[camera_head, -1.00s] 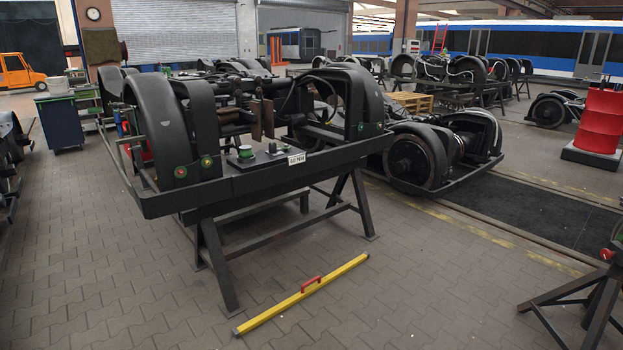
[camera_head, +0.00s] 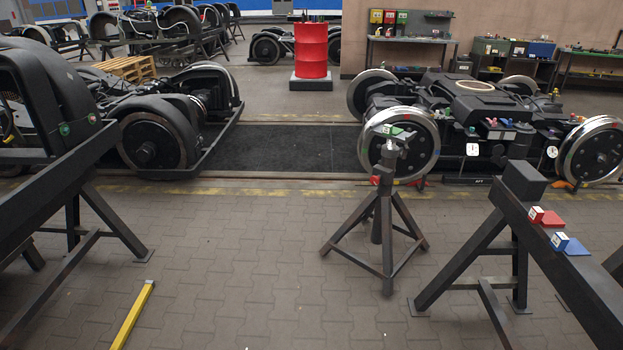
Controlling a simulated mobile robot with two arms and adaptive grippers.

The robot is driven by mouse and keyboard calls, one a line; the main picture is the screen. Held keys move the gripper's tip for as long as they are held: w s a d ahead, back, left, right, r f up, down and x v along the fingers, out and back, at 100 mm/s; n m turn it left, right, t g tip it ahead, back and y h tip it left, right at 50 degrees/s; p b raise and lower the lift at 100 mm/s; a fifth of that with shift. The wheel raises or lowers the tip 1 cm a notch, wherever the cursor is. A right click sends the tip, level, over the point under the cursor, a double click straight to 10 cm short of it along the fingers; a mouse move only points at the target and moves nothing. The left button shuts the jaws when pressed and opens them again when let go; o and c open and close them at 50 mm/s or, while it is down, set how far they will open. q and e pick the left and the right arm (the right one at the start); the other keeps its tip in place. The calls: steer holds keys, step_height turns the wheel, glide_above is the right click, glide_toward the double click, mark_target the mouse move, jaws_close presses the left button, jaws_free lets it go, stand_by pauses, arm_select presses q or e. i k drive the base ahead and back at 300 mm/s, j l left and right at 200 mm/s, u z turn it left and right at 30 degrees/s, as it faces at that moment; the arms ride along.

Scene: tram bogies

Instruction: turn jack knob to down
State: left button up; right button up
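A dark jack stand (camera_head: 382,205) on three splayed legs stands on the paved floor, right of the middle. A small red part (camera_head: 376,180), which may be the jack knob, sits on its upper left side; its setting is too small to read. A green and white piece (camera_head: 392,131) shows at the stand's top, in front of a shiny wheel. Neither of my grippers is in this view.
A dark trestle (camera_head: 560,255) with red and blue blocks stands close at the right. A bogie (camera_head: 470,105) is behind the jack. A black frame (camera_head: 50,190) is at the left, with a yellow bar (camera_head: 132,315) on the floor. The middle floor is clear.

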mark_target(375, 180)
steer(key=i+j+z, duration=0.2)
steer(key=i+z, duration=0.15)
steer(key=i+j+z, duration=0.35)
steer(key=i+l, duration=0.05)
steer(key=l, duration=0.05)
